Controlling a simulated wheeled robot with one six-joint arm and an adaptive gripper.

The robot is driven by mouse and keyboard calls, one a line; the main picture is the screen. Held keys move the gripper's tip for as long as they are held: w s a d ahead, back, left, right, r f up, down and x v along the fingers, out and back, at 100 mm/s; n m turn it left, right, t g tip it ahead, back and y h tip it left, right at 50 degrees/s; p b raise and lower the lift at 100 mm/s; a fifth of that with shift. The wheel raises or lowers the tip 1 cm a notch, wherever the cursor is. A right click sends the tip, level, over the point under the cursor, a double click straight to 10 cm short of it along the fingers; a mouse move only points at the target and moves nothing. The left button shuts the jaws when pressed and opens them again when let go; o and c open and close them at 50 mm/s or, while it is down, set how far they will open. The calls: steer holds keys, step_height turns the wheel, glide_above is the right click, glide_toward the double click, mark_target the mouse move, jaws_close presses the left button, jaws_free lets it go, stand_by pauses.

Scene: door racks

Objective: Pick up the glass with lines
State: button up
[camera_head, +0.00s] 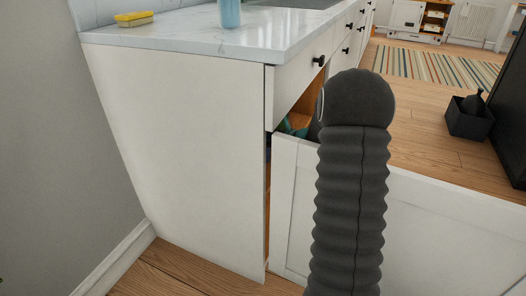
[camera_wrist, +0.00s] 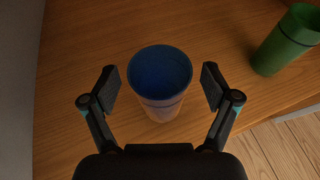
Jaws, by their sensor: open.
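In the wrist view, a cup-shaped glass (camera_wrist: 160,84) with a blue inside and a pinkish outer wall stands upright on a wooden surface. Faint lines seem to run around its outer wall, but it is too dark to be sure. My gripper (camera_wrist: 161,84) is open, with one finger on each side of the glass and a gap between each finger and the wall. A green glass (camera_wrist: 287,40) stands to the right on the same surface. In the head view, my dark arm reaches to the open cabinet, and neither the glass nor the gripper can be made out there.
The wooden shelf (camera_wrist: 75,50) ends at an edge at lower right, with floor below. In the head view, an open cabinet door (camera_head: 420,235) stands right of the white cabinet side (camera_head: 185,150). A blue bottle (camera_head: 229,14) and a yellow sponge (camera_head: 134,18) are on the counter.

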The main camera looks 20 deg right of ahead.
steer(key=shift+w+a+f, duration=0.2)
steer(key=shift+w, duration=0.25)
jaws_close()
